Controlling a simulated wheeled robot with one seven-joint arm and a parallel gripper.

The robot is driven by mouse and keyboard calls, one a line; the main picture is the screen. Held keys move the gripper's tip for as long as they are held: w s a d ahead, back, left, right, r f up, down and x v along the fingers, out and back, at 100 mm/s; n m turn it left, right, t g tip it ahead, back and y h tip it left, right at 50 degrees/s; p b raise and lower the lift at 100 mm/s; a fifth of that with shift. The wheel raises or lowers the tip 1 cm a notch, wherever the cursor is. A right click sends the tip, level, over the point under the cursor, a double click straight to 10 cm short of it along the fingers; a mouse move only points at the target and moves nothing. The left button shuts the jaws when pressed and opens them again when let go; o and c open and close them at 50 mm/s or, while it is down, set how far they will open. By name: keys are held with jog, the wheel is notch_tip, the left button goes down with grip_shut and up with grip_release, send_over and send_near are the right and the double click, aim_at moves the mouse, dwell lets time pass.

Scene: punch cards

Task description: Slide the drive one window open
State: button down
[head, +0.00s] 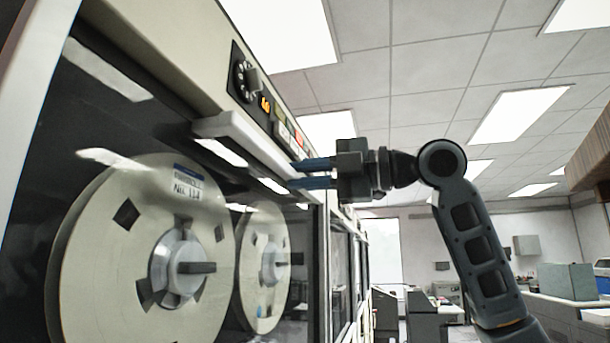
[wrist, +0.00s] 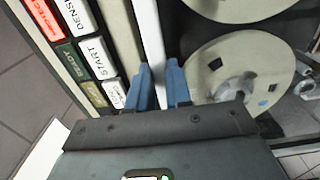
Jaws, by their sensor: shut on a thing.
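The tape drive's window (head: 85,125) is a dark glass pane in front of two tape reels. A long pale bar (head: 228,128) runs along its top edge, below the control panel. My gripper (head: 292,174) is at the far right end of this bar, its two blue fingers pointing left, one above the other. In the wrist view the same bar (wrist: 150,38) runs down between the blue fingertips of my gripper (wrist: 161,72). The fingers are shut on the bar. Their contact with it is partly hidden in the head view. I cannot tell how far the window stands open.
The near reel (head: 95,250) and far reel (head: 262,222) sit behind the pane. A dial (head: 246,79) and lit buttons are just above the bar; labelled buttons (wrist: 96,56) lie close to my fingers in the wrist view. More cabinets stand beyond; the aisle at right is open.

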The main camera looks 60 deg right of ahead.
jog(key=shift+f, duration=0.15)
notch_tip(320, 180, down, 44)
jog(key=b, duration=3.4)
jog(key=shift+r, duration=0.25)
jog(key=c, duration=1)
grip_release()
jog(key=shift+c, duration=0.2)
jog(key=v, duration=0.7)
jog(key=shift+s+p, duration=0.4)
jog(key=shift+p, duration=0.05)
jog(key=shift+d+r, duration=0.1)
jog(key=shift+d, duration=0.05)
